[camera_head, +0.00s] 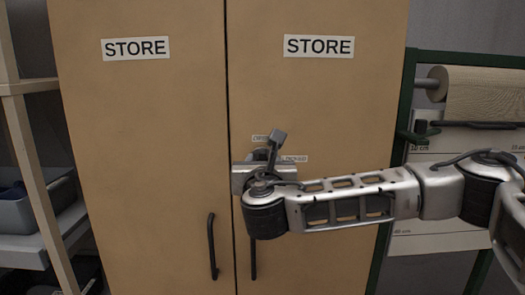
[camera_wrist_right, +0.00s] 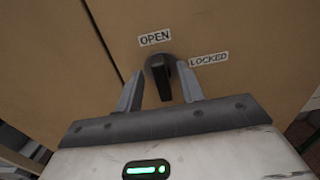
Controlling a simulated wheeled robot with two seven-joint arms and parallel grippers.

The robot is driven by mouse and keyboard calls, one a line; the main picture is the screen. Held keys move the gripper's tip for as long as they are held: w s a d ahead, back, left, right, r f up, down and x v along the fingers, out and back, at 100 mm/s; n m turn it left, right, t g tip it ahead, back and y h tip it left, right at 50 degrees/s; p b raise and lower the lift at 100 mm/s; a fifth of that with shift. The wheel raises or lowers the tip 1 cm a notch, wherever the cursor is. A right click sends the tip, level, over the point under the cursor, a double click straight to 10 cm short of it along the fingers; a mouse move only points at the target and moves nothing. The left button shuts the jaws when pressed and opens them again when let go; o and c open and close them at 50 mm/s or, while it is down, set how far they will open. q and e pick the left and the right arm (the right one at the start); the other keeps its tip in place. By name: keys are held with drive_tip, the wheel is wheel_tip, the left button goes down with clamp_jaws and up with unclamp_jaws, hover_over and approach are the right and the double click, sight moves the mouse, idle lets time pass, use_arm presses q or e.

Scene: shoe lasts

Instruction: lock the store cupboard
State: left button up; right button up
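The store cupboard (camera_head: 145,120) has two tan doors with STORE labels, both shut in the head view. In the right wrist view a dark lock knob (camera_wrist_right: 161,78) on the door stands upright, in line with the OPEN label (camera_wrist_right: 155,38) above it. The LOCKED label (camera_wrist_right: 209,59) is to its right. My right gripper (camera_wrist_right: 160,72) is open, one finger on each side of the knob, with narrow gaps seeming to show. In the head view my right wrist hides the knob. My left gripper is not in view.
Dark vertical pull handles (camera_head: 212,246) flank the door seam below my right wrist. A green frame with a paper roll (camera_head: 484,95) stands to the right. A shelf with a grey bin (camera_head: 30,212) stands to the left.

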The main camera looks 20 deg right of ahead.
sight(263, 159)
drive_tip(key=shift+x, duration=1.65)
clamp_jaws()
